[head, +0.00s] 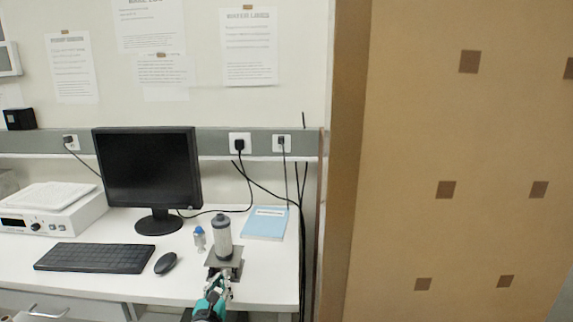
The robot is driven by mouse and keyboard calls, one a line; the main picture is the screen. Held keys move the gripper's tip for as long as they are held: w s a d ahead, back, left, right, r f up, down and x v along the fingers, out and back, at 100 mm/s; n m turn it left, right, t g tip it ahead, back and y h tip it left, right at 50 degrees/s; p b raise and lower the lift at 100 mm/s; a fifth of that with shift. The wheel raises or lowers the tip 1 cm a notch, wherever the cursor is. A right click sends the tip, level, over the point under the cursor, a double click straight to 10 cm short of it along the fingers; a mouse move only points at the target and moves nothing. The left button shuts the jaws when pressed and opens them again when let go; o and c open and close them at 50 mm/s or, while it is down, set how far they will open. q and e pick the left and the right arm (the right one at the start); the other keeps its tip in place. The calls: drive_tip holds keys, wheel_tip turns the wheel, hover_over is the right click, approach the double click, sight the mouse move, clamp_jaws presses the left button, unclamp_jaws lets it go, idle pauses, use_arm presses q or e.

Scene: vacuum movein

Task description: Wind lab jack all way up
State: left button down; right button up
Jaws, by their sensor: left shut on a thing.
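The lab jack (235,257) stands near the front edge of the white desk, its flat grey top plate showing. A grey cylindrical bottle with a dark cap (223,240) stands upright on the plate. My left gripper (222,281) reaches in from below at the front of the jack, just under the plate. It is shut on a small part at the jack's front, which looks like its knob; the fingers largely hide it. The jack's lower mechanism is mostly hidden, so its height is hard to tell. My right gripper is not in view.
A small blue-capped vial (200,240) stands left of the jack and a light blue book (265,223) lies behind it on the right. A mouse (165,263), keyboard (94,257) and monitor (150,172) are further left. Cables hang at the desk's right end, beside a brown panel (450,130).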

use_arm(q)
drive_tip(key=shift+s+d+f, duration=0.1)
drive_tip(key=shift+d+f, duration=0.05)
drive_tip(key=shift+f, duration=0.05)
drive_tip(key=shift+s+p, duration=0.35)
drive_tip(key=shift+s, duration=0.15)
drive_tip(key=s, duration=0.1)
drive_tip(key=s+p, duration=0.1)
drive_tip(key=s, duration=0.2)
drive_tip(key=shift+s+r, duration=0.25)
drive_tip(key=shift+s, duration=0.1)
